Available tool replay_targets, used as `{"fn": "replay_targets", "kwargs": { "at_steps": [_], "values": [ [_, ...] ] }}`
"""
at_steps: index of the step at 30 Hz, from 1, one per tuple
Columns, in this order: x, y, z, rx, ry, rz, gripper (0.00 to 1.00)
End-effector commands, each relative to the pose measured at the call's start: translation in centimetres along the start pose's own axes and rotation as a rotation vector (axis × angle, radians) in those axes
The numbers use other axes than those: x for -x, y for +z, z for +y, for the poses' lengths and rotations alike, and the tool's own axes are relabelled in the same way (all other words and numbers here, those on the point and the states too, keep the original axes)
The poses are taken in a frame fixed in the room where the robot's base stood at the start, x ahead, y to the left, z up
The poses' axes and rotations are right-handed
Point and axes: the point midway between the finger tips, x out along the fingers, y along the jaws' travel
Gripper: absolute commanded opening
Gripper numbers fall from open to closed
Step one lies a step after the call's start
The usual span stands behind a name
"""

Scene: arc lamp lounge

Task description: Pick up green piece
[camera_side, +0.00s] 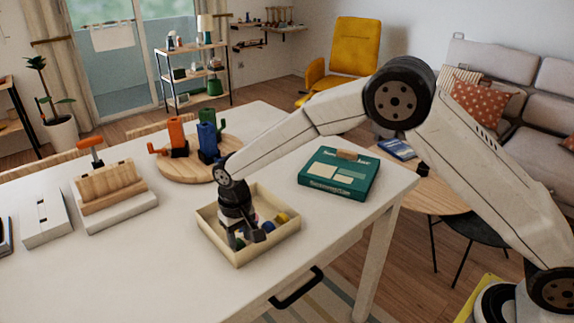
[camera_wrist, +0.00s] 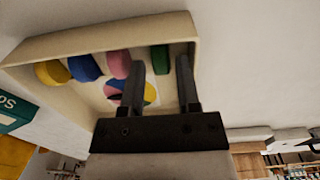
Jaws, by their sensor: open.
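The green piece (camera_wrist: 161,56) lies in the shallow cream tray (camera_wrist: 90,38), close to its wall. In the wrist view it shows between the tips of my gripper (camera_wrist: 161,70), one finger on each side. I cannot tell whether either finger touches it. In the side view my gripper (camera_side: 246,238) points down into the tray (camera_side: 238,259) near its front left corner, open. A green bit (camera_side: 240,243) shows beside the fingers there, mostly hidden by them.
Pink (camera_wrist: 118,65), blue (camera_wrist: 84,67) and yellow (camera_wrist: 53,72) pieces sit in a row along the same tray wall. A multicoloured item (camera_wrist: 118,92) lies partly behind a finger. A green box (camera_side: 338,187) is right of the tray; a round wooden board (camera_side: 175,172) stands behind.

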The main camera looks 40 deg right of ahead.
Motion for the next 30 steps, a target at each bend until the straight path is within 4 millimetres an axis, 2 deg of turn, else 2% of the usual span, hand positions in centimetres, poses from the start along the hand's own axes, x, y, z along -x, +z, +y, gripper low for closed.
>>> {"fn": "replay_targets", "kwargs": {
  "at_steps": [6, 20, 21, 24, 30],
  "values": [
    [-1.19, 0.01, -0.02, 0.0, -0.001, 0.001, 0.41],
    [-1.15, 0.0, -0.01, 0.0, -0.001, 0.001, 0.41],
    [-1.15, 0.01, -0.01, 0.0, -0.001, 0.001, 0.28],
    [-1.14, 0.01, 0.0, 0.0, -0.001, 0.001, 0.0],
    [-1.14, 0.0, 0.0, 0.0, -0.001, 0.001, 0.0]
  ]
}}
